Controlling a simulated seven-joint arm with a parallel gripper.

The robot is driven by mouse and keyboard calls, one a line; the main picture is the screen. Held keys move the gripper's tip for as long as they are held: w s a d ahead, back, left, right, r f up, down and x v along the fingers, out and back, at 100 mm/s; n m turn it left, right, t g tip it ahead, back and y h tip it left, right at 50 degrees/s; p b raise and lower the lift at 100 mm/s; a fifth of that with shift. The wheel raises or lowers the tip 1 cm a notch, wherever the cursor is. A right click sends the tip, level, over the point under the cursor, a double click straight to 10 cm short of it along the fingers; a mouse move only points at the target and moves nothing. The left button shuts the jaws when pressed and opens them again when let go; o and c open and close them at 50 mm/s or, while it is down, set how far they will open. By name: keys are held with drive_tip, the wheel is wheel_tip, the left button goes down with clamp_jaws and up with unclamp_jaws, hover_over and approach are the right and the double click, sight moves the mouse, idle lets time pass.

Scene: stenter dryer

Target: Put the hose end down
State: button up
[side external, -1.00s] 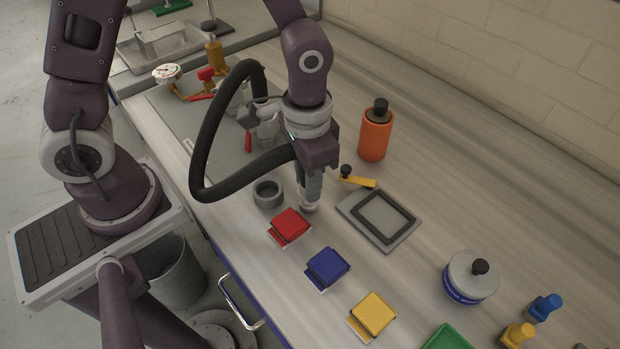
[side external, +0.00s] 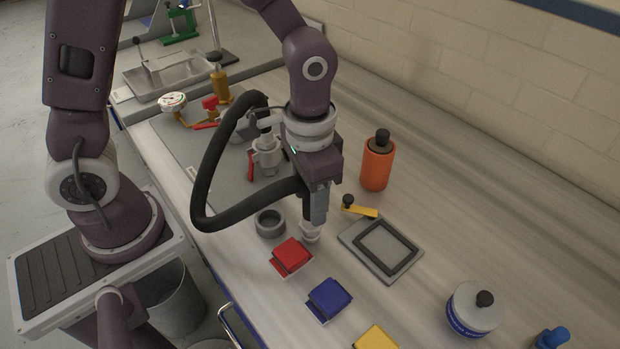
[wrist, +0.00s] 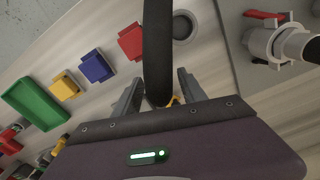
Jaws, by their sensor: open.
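A thick black hose (side external: 202,190) loops left of my gripper (side external: 316,216) and runs in towards it. A pale grey fitting (side external: 310,233), apparently the hose end, is just below the fingers and looks low at the bench top, beside the red block. Whether it touches the bench I cannot tell. In the wrist view the hose (wrist: 158,45) runs between my two spread fingers, and its end is hidden behind the gripper body. My gripper is open, with its fingers around or just above the fitting.
A grey ring holder (side external: 270,223) and red block (side external: 291,257) sit close by. A blue block (side external: 329,299), grey framed plate (side external: 382,248), yellow lever (side external: 362,210) and orange bottle (side external: 376,165) are nearby. Valve fittings (side external: 265,155) stand behind. Bench between plate and white jar (side external: 474,310) is clear.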

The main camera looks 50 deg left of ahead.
wheel_tip(320, 180, up, 8)
drive_tip(key=shift+r, duration=0.2)
drive_tip(key=s+a+r+n+t, duration=0.3)
drive_tip(key=s+a+r+t, duration=0.2)
drive_tip(key=s+a+r, duration=0.3)
drive_tip(key=s+a, duration=0.1)
drive_tip(key=s, duration=0.2)
drive_tip(key=shift+s+a+t, duration=0.2)
drive_tip(key=shift+s+t, duration=0.1)
drive_tip(key=shift+s, duration=0.1)
drive_tip(key=shift+r, duration=0.1)
idle(2.2)
